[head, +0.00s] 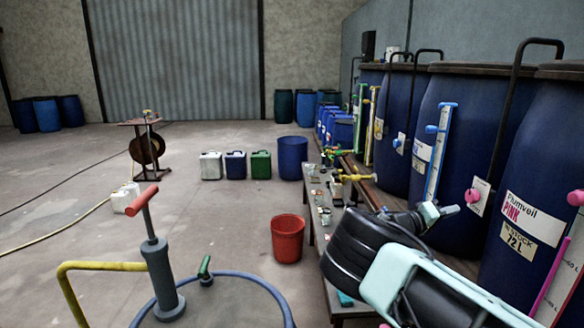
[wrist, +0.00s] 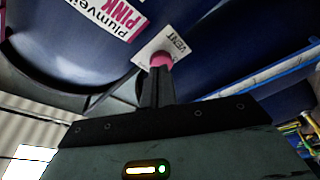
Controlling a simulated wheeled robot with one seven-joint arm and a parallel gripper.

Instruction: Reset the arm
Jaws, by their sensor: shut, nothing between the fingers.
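My gripper (head: 450,211) is at the right in the head view, in front of the dark blue vats, with its fingers shut and empty. In the wrist view the closed fingers (wrist: 158,84) point at a pink vent knob (wrist: 160,59) on a white plate marked VENT (wrist: 172,43). The fingertips overlap the knob's lower edge in the picture; I cannot tell whether they touch it. The pink knob (head: 473,196) shows just beyond the gripper in the head view. The vat labelled Plumveil PINK (head: 533,218) stands at the right. My arm hides part of the bench.
A low bench (head: 316,200) with small items and yellow-handled valves runs before the vats. A red bucket (head: 288,238), a blue bin (head: 292,158) and several jerrycans (head: 236,165) stand on the floor. A hand pump (head: 158,265) is front left. Open floor lies left.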

